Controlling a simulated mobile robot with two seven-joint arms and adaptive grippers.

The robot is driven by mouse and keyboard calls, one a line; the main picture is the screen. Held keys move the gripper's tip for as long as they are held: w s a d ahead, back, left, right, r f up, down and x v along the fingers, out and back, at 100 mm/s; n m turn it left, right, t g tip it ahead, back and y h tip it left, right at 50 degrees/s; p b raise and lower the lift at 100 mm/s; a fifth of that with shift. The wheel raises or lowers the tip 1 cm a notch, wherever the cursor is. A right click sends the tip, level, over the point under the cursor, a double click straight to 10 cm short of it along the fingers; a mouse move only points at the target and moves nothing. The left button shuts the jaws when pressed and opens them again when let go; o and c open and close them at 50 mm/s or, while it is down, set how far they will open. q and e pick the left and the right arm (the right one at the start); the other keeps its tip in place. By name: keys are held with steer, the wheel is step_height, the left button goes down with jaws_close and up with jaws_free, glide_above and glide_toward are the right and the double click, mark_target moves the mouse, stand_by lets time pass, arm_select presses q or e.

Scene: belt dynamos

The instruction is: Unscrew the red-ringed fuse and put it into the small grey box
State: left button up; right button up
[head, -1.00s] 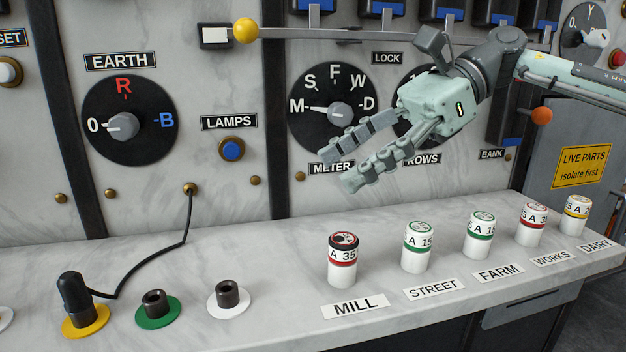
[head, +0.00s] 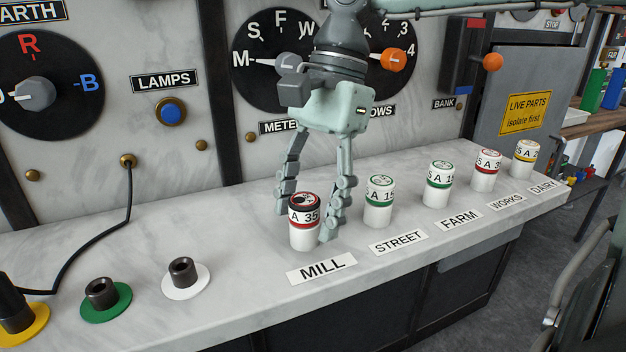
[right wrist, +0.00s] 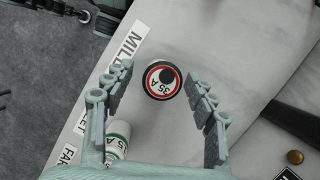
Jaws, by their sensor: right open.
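The red-ringed MILL fuse (head: 304,235), a white cylinder marked 35 A with a black spot on its top, stands upright on the marble bench behind its label. My right gripper (head: 308,215) points down with its open fingers on either side of this fuse. In the right wrist view the fuse's round top (right wrist: 163,80) lies between the fingers, with gaps on both sides. Another red-ringed fuse (head: 486,172) stands behind the WORKS label. A grey box-like shape (head: 480,250) sits on the bench front; I cannot tell if it is the small grey box. My left gripper is out of view.
The green-ringed STREET fuse (head: 379,205) stands close to the right of my gripper, and the FARM fuse (head: 439,187) is farther along. A white-ringed socket (head: 182,275) and a green-ringed socket (head: 103,297) are at left. The dial panel rises close behind.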

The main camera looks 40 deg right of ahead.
steer(key=shift+a+f, duration=0.1)
steer(key=shift+f, duration=0.1)
steer(key=shift+c, duration=0.2)
jaws_close()
steer(key=n+p, duration=0.1)
steer(key=n, duration=0.1)
steer(key=shift+r+n+g, duration=0.1)
steer(key=shift+n+g, duration=0.3)
steer(key=n, duration=0.3)
steer(key=n+g+h, duration=0.1)
steer(key=n, duration=0.1)
steer(key=shift+w+a+n, duration=0.1)
steer(key=shift+a+n, duration=0.05)
steer(key=shift+n, duration=0.25)
steer(key=n+h, duration=0.1)
steer(key=n, duration=0.3)
steer(key=shift+g, duration=0.4)
steer(key=n+h, duration=0.1)
steer(key=n, duration=0.2)
steer(key=shift+w, duration=0.1)
steer(key=shift+o, duration=0.3)
jaws_free()
